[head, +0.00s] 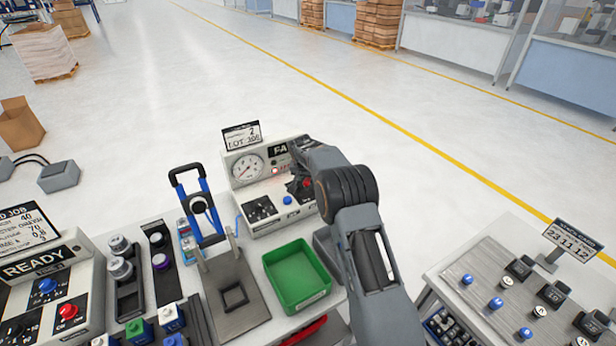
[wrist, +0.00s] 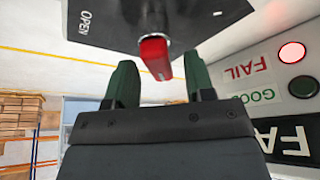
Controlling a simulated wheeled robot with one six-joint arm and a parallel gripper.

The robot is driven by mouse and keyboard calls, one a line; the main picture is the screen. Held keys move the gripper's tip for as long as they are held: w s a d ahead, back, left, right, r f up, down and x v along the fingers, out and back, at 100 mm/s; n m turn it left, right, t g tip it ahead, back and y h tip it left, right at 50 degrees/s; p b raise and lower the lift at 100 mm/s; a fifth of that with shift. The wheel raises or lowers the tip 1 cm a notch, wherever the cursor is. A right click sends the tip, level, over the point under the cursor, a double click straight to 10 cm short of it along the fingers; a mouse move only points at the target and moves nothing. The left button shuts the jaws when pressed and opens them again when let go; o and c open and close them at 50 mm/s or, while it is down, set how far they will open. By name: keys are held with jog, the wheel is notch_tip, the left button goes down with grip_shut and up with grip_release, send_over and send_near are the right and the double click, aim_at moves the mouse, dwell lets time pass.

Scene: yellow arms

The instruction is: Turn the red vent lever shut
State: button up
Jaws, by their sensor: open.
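The red vent lever (wrist: 155,57) sticks out from a dark plate marked OPEN (wrist: 88,20) in the wrist view, which shows the panel upside down. My gripper (wrist: 160,72) is open, with one green finger on each side of the lever's end. Gaps show between the lever and both fingers; I cannot tell how deep it sits between them. In the head view my gripper (head: 300,186) is at the right side of the gauge panel (head: 236,184), and my arm hides part of that panel. Only a little red of the lever shows there.
The panel carries a round gauge (head: 247,169), a blue knob (head: 287,200) and a lit red FAIL lamp (wrist: 291,53). A green tray (head: 298,307) lies in front, beside my arm. A blue-handled press (head: 189,177) stands to the left. Open floor lies behind the bench.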

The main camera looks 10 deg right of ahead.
jog(key=c, duration=0.9)
jog(key=shift+d, duration=0.15)
grip_shut()
jog(key=n+b, duration=0.1)
jog(key=n, duration=0.1)
jog(key=n+y+b, duration=0.1)
jog(key=n, duration=0.1)
jog(key=shift+a+f+y, duration=0.15)
jog(key=shift+a+y, duration=0.15)
jog(key=shift+a, duration=0.05)
jog(key=n, duration=0.2)
jog(key=n+y+b, duration=0.2)
jog(key=n, duration=0.1)
jog(key=shift+a+n, duration=0.3)
jog(key=shift+a, duration=0.05)
jog(key=n, duration=0.2)
jog(key=n+y+b, duration=0.1)
jog(key=n, duration=0.1)
jog(key=shift+s+a+g, duration=0.15)
jog(key=shift+a+g, duration=0.05)
jog(key=shift+g, duration=0.2)
jog(key=shift+s+a+n+g+y, duration=0.1)
jog(key=shift+n+g+y, duration=0.2)
jog(key=shift+n, duration=0.75)
jog(key=shift+s+a+n+g+y, duration=0.1)
jog(key=shift+n+g+y, duration=0.2)
jog(key=shift+n, duration=0.75)
